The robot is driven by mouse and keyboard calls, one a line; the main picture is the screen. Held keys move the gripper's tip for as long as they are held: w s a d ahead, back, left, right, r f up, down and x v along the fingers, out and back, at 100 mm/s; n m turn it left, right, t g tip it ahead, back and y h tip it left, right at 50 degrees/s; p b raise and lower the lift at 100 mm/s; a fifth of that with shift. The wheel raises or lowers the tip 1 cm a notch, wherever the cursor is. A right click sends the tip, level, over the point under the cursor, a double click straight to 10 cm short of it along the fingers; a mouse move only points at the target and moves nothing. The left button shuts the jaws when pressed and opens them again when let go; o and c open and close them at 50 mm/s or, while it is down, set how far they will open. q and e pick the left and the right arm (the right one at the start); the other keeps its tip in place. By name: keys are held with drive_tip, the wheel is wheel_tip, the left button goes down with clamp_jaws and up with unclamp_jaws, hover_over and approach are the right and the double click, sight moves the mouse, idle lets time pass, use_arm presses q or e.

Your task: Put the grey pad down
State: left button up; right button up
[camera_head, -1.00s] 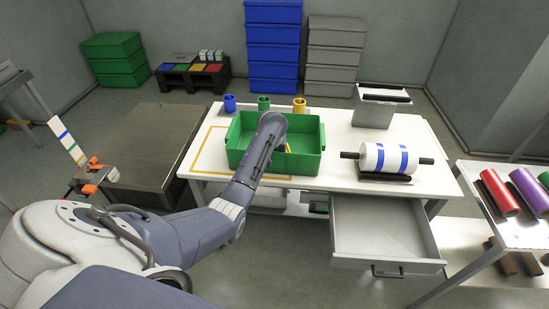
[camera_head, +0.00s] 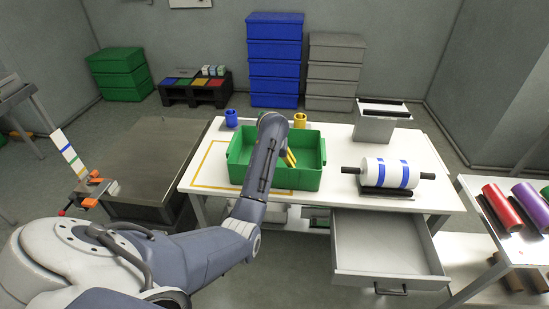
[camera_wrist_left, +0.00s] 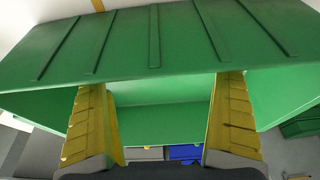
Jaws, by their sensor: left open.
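No grey pad can be made out in either view, and none shows between my left fingers. My left gripper (camera_head: 290,158) is over the green bin (camera_head: 300,180) on the white table, with its yellow fingers partly hidden by my forearm. In the left wrist view the two yellow fingers (camera_wrist_left: 162,125) are spread wide with nothing between them. The green bin wall (camera_wrist_left: 180,45) spans the view above and behind them. My right gripper is in neither view.
A striped white roll (camera_head: 390,172) rests on a dark cradle right of the bin. A grey box (camera_head: 378,125) stands behind it. An open drawer (camera_head: 388,245) juts from the table front. Blue (camera_head: 231,118) and yellow (camera_head: 300,120) cups stand behind the bin.

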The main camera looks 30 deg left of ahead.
use_arm(q)
drive_tip(key=shift+v, duration=2.7)
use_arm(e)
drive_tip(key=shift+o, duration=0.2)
